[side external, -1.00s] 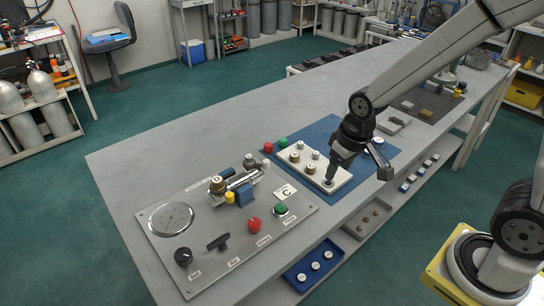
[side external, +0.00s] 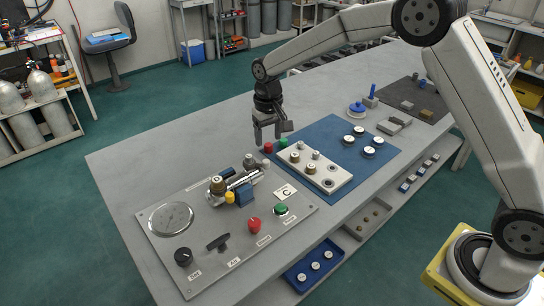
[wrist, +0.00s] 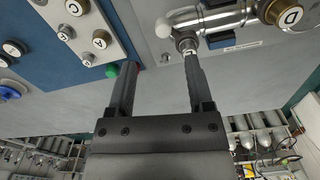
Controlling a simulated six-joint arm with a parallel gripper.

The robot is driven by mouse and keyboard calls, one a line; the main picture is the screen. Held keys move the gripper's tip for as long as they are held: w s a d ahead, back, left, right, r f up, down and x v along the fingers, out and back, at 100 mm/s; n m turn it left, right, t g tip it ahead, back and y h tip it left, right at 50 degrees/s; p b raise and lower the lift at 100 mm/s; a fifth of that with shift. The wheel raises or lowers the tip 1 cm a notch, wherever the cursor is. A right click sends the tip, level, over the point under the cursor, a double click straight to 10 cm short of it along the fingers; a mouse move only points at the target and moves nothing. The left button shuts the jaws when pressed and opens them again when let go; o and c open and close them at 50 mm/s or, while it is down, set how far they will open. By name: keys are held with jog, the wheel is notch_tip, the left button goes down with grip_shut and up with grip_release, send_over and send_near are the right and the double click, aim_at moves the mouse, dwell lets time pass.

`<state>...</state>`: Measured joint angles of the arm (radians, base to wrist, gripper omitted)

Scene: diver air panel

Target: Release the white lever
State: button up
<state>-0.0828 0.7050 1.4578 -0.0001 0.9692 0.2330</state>
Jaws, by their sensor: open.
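The white lever shows as a white ball end (wrist: 166,27) at the side of a silver valve body (wrist: 222,20) in the wrist view. In the side view the silver valve body (side external: 240,181) lies on the grey panel (side external: 185,255), and the lever's pale end (side external: 264,163) is small at its far right. My gripper (side external: 269,139) is open above the table, just beyond the valve and apart from the lever. In the wrist view my gripper (wrist: 160,68) has empty space between its fingers, and the right fingertip overlaps the small valve fitting in the picture.
A red cap (side external: 268,147) and a green cap (side external: 283,142) stand close to my gripper. A white block (side external: 340,180) with knobs and round holes lies on the blue mat (side external: 385,157). The grey table (side external: 160,160) is clear to the left.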

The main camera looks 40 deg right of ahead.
aim_at(266, 160)
jog(key=shift+w+a+f, duration=0.1)
jog(key=shift+w+a, duration=0.05)
jog(key=shift+w, duration=0.25)
jog(key=shift+f, duration=0.1)
jog(key=shift+f, duration=3.8)
grip_shut()
